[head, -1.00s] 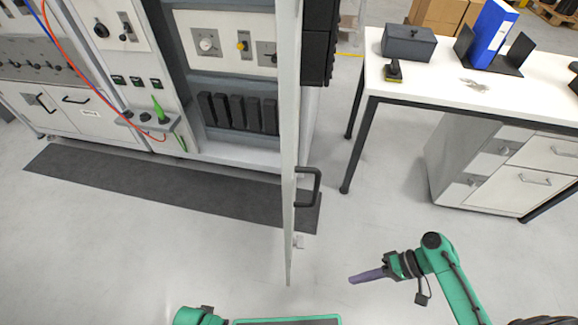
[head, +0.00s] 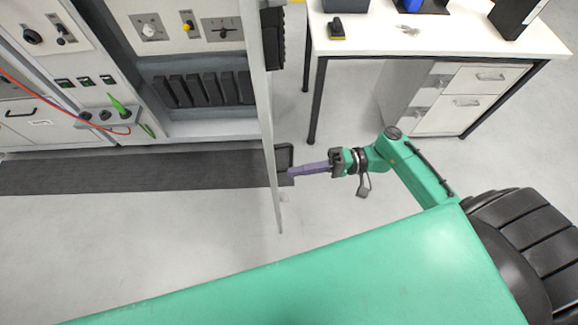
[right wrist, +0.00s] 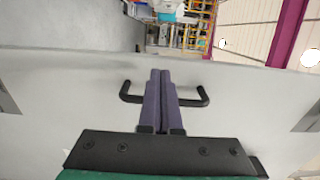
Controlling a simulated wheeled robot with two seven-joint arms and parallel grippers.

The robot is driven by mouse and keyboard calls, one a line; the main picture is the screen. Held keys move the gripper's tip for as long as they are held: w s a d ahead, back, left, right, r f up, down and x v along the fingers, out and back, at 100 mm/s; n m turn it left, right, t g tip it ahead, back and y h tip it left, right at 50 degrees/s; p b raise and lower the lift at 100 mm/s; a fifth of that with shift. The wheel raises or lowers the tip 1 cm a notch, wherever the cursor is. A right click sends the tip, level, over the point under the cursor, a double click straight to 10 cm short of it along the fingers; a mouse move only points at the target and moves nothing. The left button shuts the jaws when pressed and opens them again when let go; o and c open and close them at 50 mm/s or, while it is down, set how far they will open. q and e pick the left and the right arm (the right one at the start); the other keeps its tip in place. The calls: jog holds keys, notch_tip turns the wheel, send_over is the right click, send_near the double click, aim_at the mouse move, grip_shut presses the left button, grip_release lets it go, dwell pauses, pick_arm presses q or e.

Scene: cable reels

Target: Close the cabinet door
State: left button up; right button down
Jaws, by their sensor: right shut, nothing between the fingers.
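The cabinet door (head: 262,110) stands open, seen nearly edge-on in the head view, jutting out from the cabinet (head: 165,60). Its dark bar handle (head: 286,160) is on the right-hand face. My right gripper (head: 291,172) is shut and empty, its purple fingers pointing left with the tips at the handle. In the right wrist view the door face (right wrist: 60,80) fills the middle, and the shut fingers (right wrist: 161,73) lie across the handle (right wrist: 203,97). I cannot tell whether they touch it or the door. My left gripper is not in view.
A white table (head: 430,38) with a drawer unit (head: 465,95) stands to the right of the door. A dark mat (head: 100,172) lies along the cabinet's foot. The floor (head: 170,225) left of the door is clear.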

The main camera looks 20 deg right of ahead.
jog(key=shift+w+a, duration=0.15)
jog(key=shift+a, duration=1.15)
jog(key=shift+a, duration=0.1)
